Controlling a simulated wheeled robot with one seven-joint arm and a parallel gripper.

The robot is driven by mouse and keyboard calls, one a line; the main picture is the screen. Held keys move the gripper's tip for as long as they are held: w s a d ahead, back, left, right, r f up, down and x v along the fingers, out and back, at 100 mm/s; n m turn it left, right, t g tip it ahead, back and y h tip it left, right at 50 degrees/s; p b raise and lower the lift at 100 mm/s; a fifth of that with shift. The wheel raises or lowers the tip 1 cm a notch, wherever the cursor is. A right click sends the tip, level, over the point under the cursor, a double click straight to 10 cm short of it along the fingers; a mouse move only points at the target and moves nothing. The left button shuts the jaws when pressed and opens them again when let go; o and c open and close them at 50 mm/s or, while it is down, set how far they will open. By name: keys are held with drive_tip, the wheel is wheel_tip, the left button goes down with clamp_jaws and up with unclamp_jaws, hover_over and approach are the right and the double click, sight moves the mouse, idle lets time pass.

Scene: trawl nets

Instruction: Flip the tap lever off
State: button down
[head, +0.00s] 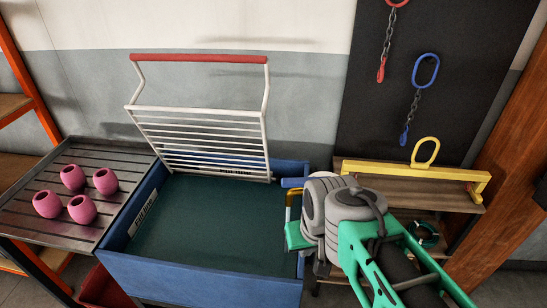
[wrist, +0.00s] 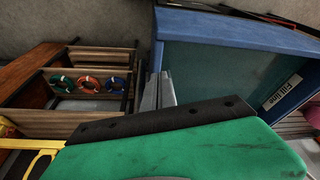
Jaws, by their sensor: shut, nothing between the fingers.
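My gripper (wrist: 158,88) shows in the wrist view as two grey fingers pressed together beyond the green hand, shut and empty. The fingers appear beside the outer wall of the blue tank (wrist: 230,28); I cannot tell whether they touch it. In the head view the tank (head: 200,279) stands at centre, and my green and grey arm covers its right side. A small blue piece (head: 293,183) juts out at the tank's right rim, with a brassy curved piece (head: 290,206) just below. I cannot tell whether either is the tap or its lever. No lever shows clearly in the wrist view.
A white rack with a red bar (head: 200,58) stands up at the tank's back. Pink floats (head: 82,208) sit on the slatted table at left. A wooden shelf with a yellow bar (head: 415,171) stands at right, below hanging chains (head: 416,105). Coloured rings (wrist: 88,84) show on the shelf.

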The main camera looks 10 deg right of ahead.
drive_tip(key=shift+s+d, duration=0.1)
drive_tip(key=shift+d, duration=0.05)
drive_tip(key=g+p, duration=0.2)
drive_tip(key=p, duration=0.9)
approach(312, 182)
drive_tip(key=f, duration=0.2)
drive_tip(key=s+a+f, duration=0.1)
drive_tip(key=f, duration=0.1)
drive_tip(key=s+f, duration=0.1)
drive_tip(key=f, duration=0.1)
drive_tip(key=shift+s+a+f, duration=0.1)
drive_tip(key=shift+a+f, duration=0.05)
drive_tip(key=shift+f, duration=0.1)
drive_tip(key=w+r+m+g+p, duration=0.1)
drive_tip(key=w+r+g+p, duration=0.1)
drive_tip(key=w+r, duration=0.2)
drive_tip(key=w+r+g+p, duration=0.2)
drive_tip(key=w+r+p, duration=0.1)
drive_tip(key=w, duration=0.7)
drive_tip(key=shift+a+r+m, duration=0.3)
drive_tip(key=shift+r+m, duration=0.1)
drive_tip(key=shift+r, duration=0.05)
drive_tip(key=s+f+b, duration=0.6)
drive_tip(key=f+b, duration=0.3)
drive_tip(key=shift+a+f, duration=0.4)
